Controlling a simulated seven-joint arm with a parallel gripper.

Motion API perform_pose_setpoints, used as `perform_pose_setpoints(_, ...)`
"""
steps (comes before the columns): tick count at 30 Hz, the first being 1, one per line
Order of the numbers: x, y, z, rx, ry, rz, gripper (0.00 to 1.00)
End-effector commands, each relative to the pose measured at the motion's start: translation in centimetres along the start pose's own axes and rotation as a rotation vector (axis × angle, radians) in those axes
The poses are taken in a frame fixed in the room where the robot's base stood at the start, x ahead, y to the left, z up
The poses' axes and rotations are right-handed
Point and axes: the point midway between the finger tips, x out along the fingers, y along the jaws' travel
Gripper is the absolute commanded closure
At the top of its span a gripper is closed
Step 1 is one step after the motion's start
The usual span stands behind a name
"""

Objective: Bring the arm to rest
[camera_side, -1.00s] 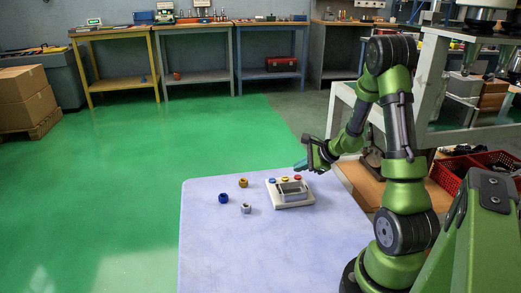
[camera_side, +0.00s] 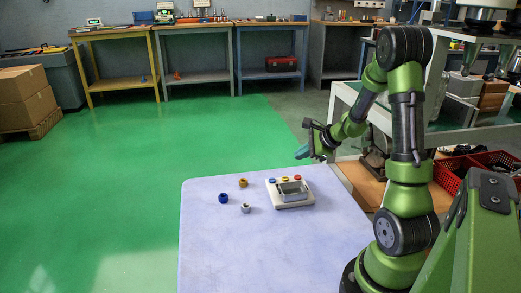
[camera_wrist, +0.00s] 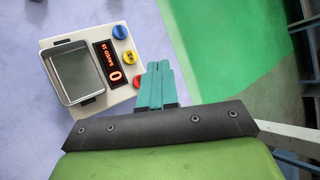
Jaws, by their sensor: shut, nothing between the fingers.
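My gripper (camera_side: 302,152) is up in the air above the far right part of the cart top, beyond the white device. Its teal fingers (camera_wrist: 158,85) are together in the wrist view, with nothing between them. The fingertips are apart from the table and from the device.
A white device (camera_side: 291,202) with a grey tray (camera_wrist: 76,73), a lit red display (camera_wrist: 113,67) and blue, yellow and red buttons sits on the pale cart top (camera_side: 240,255).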

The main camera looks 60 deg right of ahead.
Motion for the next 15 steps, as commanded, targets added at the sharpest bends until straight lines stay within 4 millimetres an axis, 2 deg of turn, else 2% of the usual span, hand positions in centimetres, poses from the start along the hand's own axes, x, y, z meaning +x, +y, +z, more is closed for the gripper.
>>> perform_pose_setpoints(6,0.0,0.2,0.0,-0.008,-0.003,0.011,1.00)
perform_pose_setpoints(10,-0.3,2.2,0.6,-0.087,-0.013,0.086,1.00)
perform_pose_setpoints(11,-0.5,2.7,1.2,-0.128,-0.022,0.108,1.00)
perform_pose_setpoints(13,-1.5,4.2,3.9,-0.269,-0.058,0.169,1.00)
perform_pose_setpoints(15,-2.9,6.1,7.3,-0.457,-0.101,0.230,1.00)
